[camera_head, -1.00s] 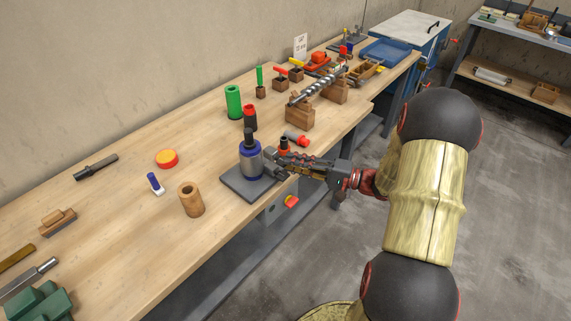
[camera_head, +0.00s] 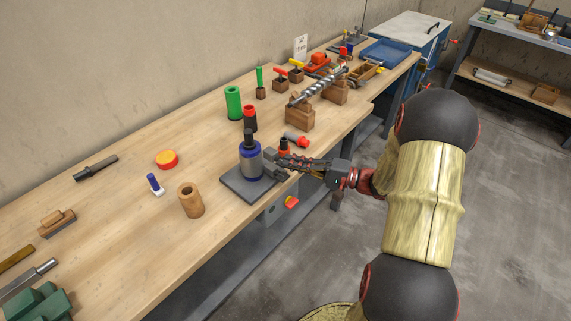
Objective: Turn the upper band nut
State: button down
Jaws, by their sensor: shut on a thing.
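A grey cylinder (camera_head: 251,163) with blue bands and a dark fitting on top stands upright on a dark base plate (camera_head: 238,186) at the bench's front edge. Its upper blue band (camera_head: 247,149) faces me. My gripper (camera_head: 274,163) reaches in from the right, with its fingertips at the cylinder's right side near the upper band. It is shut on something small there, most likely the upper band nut. The nut itself is hidden by the fingers and too small to make out.
A small dark and red part (camera_head: 284,145) stands just behind my gripper, near a red-tipped piece (camera_head: 297,139). A wooden cylinder (camera_head: 190,200) stands left of the plate. A black and red cylinder (camera_head: 250,120) and a green tube (camera_head: 233,103) stand behind.

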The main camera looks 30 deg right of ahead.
jog(key=m, duration=0.1)
jog(key=m+t+p, duration=0.1)
jog(key=m, duration=0.1)
jog(key=m+y+p, duration=0.1)
jog(key=m, duration=0.1)
jog(key=shift+a+f+t, duration=0.1)
jog(key=shift+f+t, duration=0.25)
jog(key=shift+t, duration=0.05)
jog(key=shift+s+a+f+m+t+h+p, duration=0.15)
jog(key=shift+m+t+p, duration=0.35)
jog(key=shift+m, duration=0.6)
jog(key=shift+w+d+m+t+h+p, duration=0.1)
jog(key=shift+m+t+p, duration=0.35)
jog(key=shift+m, duration=0.65)
jog(key=shift+s+a+f+m+t+h+p, duration=0.15)
jog(key=shift+m+t+p, duration=0.3)
jog(key=shift+m, duration=0.65)
jog(key=shift+w+r, duration=0.1)
